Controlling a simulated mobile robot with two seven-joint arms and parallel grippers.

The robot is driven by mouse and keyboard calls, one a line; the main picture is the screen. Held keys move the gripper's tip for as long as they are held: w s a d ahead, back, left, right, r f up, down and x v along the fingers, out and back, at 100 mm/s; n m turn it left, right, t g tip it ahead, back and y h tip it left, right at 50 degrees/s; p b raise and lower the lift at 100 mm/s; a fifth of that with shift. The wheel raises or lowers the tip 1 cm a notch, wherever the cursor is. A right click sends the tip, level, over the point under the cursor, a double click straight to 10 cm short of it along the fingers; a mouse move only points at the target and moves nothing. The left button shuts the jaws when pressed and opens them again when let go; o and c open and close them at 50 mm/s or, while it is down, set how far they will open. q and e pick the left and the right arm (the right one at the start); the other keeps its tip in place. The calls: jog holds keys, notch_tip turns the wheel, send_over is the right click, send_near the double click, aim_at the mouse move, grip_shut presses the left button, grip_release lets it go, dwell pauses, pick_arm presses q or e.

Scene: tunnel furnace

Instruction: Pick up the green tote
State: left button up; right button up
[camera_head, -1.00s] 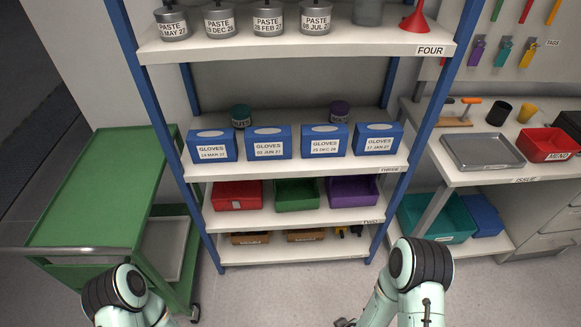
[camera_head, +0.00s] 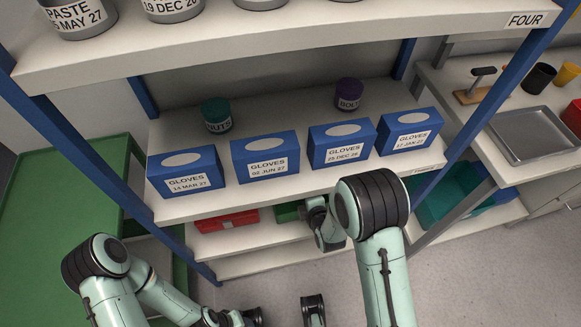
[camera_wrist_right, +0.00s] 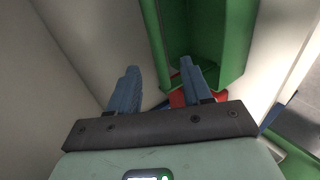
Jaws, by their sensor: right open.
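The green tote (camera_head: 288,212) is on the shelf below the glove boxes. In the head view only a small part shows, between the red tote and my right wrist; the upper shelf hides the rest. In the right wrist view the green tote (camera_wrist_right: 222,50) is close ahead. My right gripper (camera_wrist_right: 159,66) is open, its two fingers apart, with a green wall edge running between them. I cannot tell whether either finger touches it. My left arm is at the lower left of the head view, and its fingers are not visible.
The red tote (camera_head: 226,220) sits left of the green one and shows partly in the wrist view (camera_wrist_right: 178,98). Blue glove boxes (camera_head: 265,158) stand on the shelf above. A blue upright (camera_head: 490,95) bounds the rack's right. A green cart (camera_head: 50,215) is at left.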

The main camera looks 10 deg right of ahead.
pick_arm(q)
jog(key=w+a+f+t+b, duration=0.1)
jog(key=w+f+b, duration=0.3)
jog(key=f+b, duration=0.1)
jog(key=shift+w+a+f+t+y, duration=0.15)
jog(key=shift+w+a+t+y, duration=0.2)
jog(key=shift+w+t+y, duration=0.05)
pick_arm(e)
jog(key=shift+x, duration=5)
jog(key=shift+w+r, duration=0.1)
jog(key=shift+r, duration=0.1)
grip_shut()
notch_tip(320, 180, up, 3)
jog(key=shift+p, duration=0.95)
pick_arm(q)
notch_tip(320, 180, up, 2)
jog(key=shift+r, duration=0.1)
pick_arm(e)
jog(key=shift+f, duration=0.2)
